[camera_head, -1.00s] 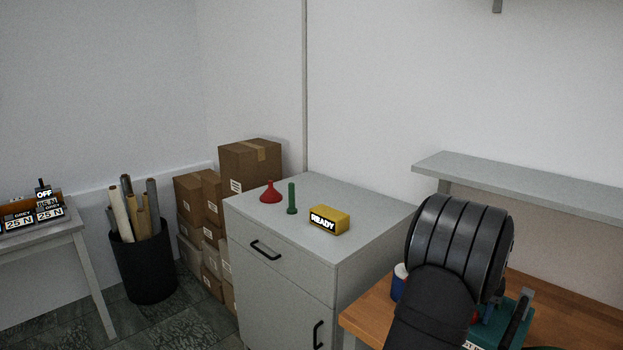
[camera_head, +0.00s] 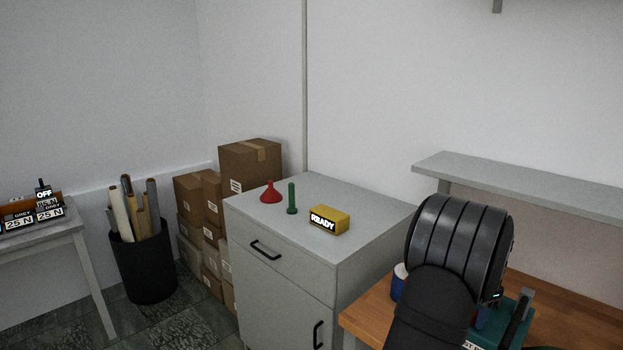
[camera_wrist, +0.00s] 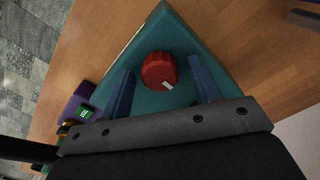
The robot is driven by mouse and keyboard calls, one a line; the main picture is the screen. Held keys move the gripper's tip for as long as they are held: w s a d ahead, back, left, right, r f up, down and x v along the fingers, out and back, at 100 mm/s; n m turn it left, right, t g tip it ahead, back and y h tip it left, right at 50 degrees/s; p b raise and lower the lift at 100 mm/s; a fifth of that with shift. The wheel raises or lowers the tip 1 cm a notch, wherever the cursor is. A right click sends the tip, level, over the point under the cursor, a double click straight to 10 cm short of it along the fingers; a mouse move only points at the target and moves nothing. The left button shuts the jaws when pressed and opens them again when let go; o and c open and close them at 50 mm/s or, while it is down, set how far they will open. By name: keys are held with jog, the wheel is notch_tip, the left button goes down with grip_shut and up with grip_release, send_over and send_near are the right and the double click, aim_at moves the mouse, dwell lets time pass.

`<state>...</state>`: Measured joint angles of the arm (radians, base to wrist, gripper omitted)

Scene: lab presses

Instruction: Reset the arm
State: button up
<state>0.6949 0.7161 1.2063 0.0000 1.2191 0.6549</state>
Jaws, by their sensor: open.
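My gripper (camera_wrist: 162,72) is open, with its two blue fingers apart in the wrist view. A red round knob (camera_wrist: 159,70) with a white pointer mark sits on a teal device (camera_wrist: 185,38), between and slightly beyond the fingers. I cannot tell whether a finger touches it. In the head view my dark arm stands at the lower right over the wooden bench (camera_head: 375,310). It hides most of the teal device (camera_head: 512,310) there, and the knob does not show.
A grey cabinet (camera_head: 280,265) left of the bench holds a red funnel (camera_head: 270,193), a green peg-like object (camera_head: 292,200) and a yellow READY box (camera_head: 329,220). A grey shelf (camera_head: 530,185) runs behind the arm. A blue, white-topped container (camera_head: 399,282) stands close by the arm.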

jog(key=shift+m, duration=0.5)
jog(key=shift+r+m, duration=0.2)
jog(key=shift+m, duration=0.1)
notch_tip(320, 180, up, 6)
jog(key=shift+f, duration=0.1)
